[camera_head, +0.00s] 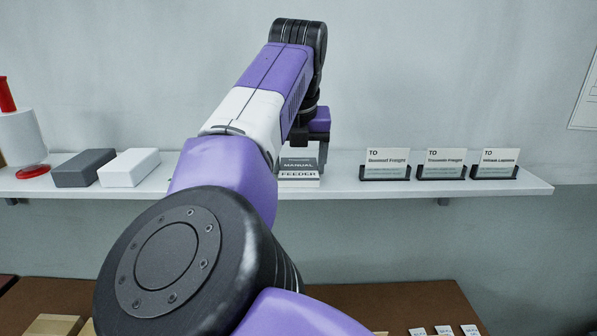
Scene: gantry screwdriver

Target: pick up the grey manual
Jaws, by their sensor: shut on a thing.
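The grey manual (313,152) is on the white wall shelf, partly hidden behind my arm. Its front carries the word "MANUAL", and a white strip reading "FEEDER" (298,176) shows just below. I cannot tell whether the strip belongs to the same manual. My gripper (299,137) is right above the manual, pointing down, and is shut on it. The fingertips are mostly hidden, and no gap between manual and shelf can be made out.
On the shelf (340,187), a grey box (84,168), a white box (129,168) and a white roll with a red holder (22,138) stand left. Three card holders (387,164) stand right. A brown table (400,300) with small boxes and labels is below.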

